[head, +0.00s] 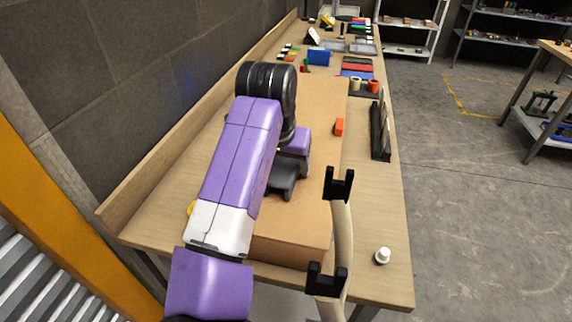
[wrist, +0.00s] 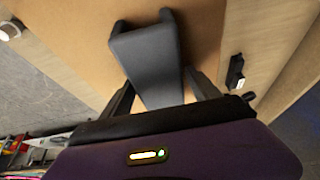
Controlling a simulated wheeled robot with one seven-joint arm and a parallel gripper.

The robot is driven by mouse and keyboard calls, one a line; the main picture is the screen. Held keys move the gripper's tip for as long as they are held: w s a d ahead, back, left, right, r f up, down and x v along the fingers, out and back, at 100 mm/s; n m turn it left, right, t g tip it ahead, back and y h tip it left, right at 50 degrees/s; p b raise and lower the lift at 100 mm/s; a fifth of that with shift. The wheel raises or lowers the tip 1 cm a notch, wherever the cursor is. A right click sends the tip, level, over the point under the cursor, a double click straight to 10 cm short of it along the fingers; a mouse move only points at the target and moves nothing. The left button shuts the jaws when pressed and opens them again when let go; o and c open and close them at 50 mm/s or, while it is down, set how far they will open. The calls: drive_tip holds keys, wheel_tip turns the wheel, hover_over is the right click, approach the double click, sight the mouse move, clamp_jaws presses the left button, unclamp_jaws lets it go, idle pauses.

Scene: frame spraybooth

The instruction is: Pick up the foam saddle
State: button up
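A dark grey, angular block, which I take to be the foam saddle (wrist: 148,60), lies on a tan surface in the wrist view. It stands between the two black fingers of my gripper (wrist: 160,78), with one finger close along each side. I cannot tell whether both fingers press on it. In the head view the saddle (head: 281,187) shows only in part, low on the tan box top, below my gripper (head: 292,165). My arm hides some of the box around it.
The large tan box (head: 290,250) sits on a wooden bench (head: 380,215). Black brackets (head: 340,184) with a pale curved strip (head: 342,235) stand at its right. A white-capped item (head: 382,256) stands front right. Small items crowd the far end.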

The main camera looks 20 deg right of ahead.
drive_tip(key=c, duration=1)
drive_tip(key=shift+c, duration=0.2)
drive_tip(key=shift+r, duration=0.15)
